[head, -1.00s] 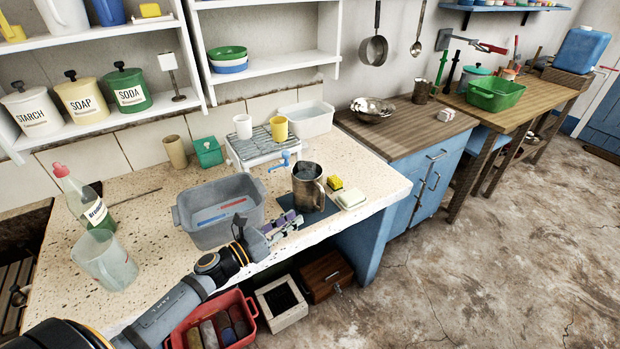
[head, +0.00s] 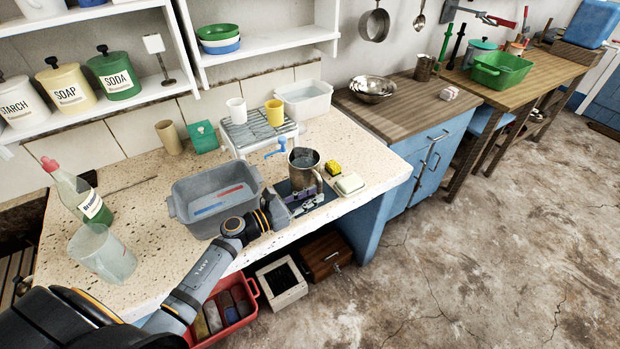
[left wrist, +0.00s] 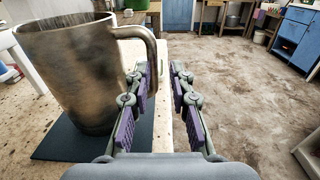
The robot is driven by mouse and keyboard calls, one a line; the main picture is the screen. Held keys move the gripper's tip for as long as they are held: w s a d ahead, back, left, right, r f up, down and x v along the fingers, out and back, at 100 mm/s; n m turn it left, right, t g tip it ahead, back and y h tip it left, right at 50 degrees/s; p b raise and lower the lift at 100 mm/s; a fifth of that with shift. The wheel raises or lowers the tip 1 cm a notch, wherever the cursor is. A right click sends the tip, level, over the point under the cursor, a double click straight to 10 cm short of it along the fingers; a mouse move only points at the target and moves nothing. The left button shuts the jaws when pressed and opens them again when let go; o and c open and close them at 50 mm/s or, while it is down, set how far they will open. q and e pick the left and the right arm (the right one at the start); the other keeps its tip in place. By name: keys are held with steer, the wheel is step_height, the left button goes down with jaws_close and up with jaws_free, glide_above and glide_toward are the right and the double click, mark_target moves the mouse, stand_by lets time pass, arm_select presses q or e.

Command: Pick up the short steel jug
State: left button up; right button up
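The short steel jug (head: 304,164) stands upright on a dark mat (head: 284,189) near the front edge of the stone counter. In the left wrist view the jug (left wrist: 68,75) fills the left side, with its handle (left wrist: 150,45) pointing right. My left gripper (head: 310,197) is in front of the jug and hides its lower part in the head view. In the wrist view the gripper (left wrist: 164,80) is open with a gap between its fingers. The left finger overlaps the handle's lower part; whether they touch I cannot tell. My right gripper is not in view.
A grey basin (head: 213,197) stands left of the jug. A yellow sponge (head: 333,167) and a pale soap dish (head: 349,184) lie right of it. A rack (head: 256,135) with two cups is behind. A clear jug (head: 102,253) and a bottle (head: 80,198) stand at left.

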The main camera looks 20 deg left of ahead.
mark_target(319, 190)
arm_select(q)
steer(key=x, duration=0.4)
steer(key=shift+w+a+p, duration=0.2)
steer(key=shift+a+p, duration=0.05)
steer(key=shift+p, duration=0.15)
steer(key=shift+w+a, duration=0.1)
steer(key=shift+a, duration=0.05)
steer(key=c, duration=0.3)
jaws_close()
